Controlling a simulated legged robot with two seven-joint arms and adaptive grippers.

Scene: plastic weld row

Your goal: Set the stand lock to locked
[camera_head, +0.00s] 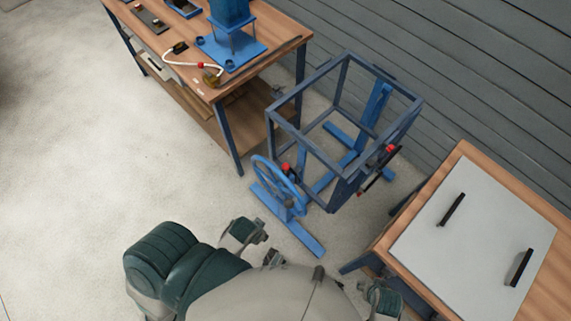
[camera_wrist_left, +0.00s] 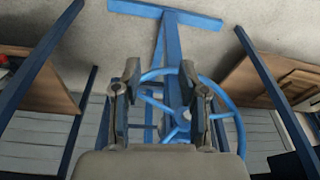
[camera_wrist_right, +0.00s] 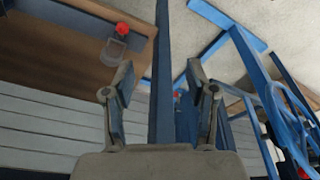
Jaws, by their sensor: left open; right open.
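The blue stand (camera_head: 358,152) carries a dark open box frame (camera_head: 310,139) and has a blue handwheel (camera_head: 262,172) on its near side. A red knob (camera_head: 287,167) sits by the handwheel, and another red part (camera_head: 390,149) is on the frame's right side. I cannot tell which is the lock or how it is set. My left gripper (camera_head: 263,233) is open and empty, short of the stand's foot; the handwheel (camera_wrist_left: 222,92) shows beyond its fingers (camera_wrist_left: 160,78). My right gripper (camera_wrist_right: 160,80) is open and empty, with a dark post beyond it; its fingers are unclear in the head view.
A wooden workbench (camera_head: 285,30) with a blue fixture (camera_head: 232,50) and a white cable (camera_head: 180,63) stands at the back left. A second table (camera_head: 460,160) with a pale panel (camera_head: 475,220) and two black handles is at the right. Open floor lies to the left.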

